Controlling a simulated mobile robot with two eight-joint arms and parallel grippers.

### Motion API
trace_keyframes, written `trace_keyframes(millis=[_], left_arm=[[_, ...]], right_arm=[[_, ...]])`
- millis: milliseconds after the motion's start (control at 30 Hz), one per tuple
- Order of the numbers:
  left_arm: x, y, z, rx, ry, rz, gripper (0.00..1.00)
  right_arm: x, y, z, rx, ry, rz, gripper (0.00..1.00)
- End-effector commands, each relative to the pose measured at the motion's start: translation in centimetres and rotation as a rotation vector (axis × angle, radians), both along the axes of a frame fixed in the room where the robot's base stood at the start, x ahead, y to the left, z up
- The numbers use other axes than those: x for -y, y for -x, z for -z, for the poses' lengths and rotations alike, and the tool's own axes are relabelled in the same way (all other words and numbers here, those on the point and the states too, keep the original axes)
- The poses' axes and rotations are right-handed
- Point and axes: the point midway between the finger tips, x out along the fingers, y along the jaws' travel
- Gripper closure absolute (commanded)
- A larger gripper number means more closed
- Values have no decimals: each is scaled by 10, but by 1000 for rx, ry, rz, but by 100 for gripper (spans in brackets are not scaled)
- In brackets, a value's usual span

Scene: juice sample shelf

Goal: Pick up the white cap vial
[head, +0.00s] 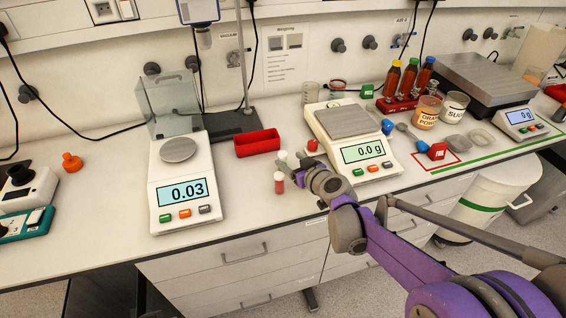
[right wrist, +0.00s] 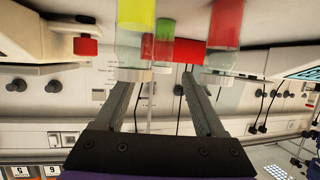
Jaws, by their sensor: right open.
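In the head view a small vial with a pale cap and red contents (head: 280,183) stands upright on the bench, left of my right gripper (head: 304,165). Another pale-topped vial (head: 283,157) stands behind it, partly hidden. The right wrist view is upside down. It shows the red vial (right wrist: 226,28), a yellow vial (right wrist: 137,14) and a green-and-red vial (right wrist: 164,35) farther back. My left gripper is out of view.
A red tray (head: 257,142) lies behind the vials. A balance reading 0.03 (head: 183,192) stands left, and one reading 0.0 (head: 362,153) stands close right of the gripper. A rack of dark bottles (head: 398,104) is farther right. Bench in front of the vials is clear.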

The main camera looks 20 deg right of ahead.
Motion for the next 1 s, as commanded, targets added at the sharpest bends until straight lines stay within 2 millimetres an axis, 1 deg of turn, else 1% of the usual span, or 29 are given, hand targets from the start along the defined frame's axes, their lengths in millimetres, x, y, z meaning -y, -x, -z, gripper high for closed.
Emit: trace_keyframes(millis=[67,300,400,667,767,800,967,1000], left_arm=[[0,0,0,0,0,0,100],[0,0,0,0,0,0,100],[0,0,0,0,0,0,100],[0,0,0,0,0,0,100],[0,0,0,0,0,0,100],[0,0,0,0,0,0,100],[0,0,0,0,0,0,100],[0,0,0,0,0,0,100]], right_arm=[[-2,-6,1,0,1,-1,29],[-12,-39,9,-1,2,-2,29],[-14,-47,12,0,1,0,29],[-14,-49,13,-1,0,0,29],[-14,-49,13,-1,1,0,45],[-14,-49,13,-1,1,0,52],[-14,-49,13,-1,1,0,81],[-14,-49,13,-1,1,0,88]])
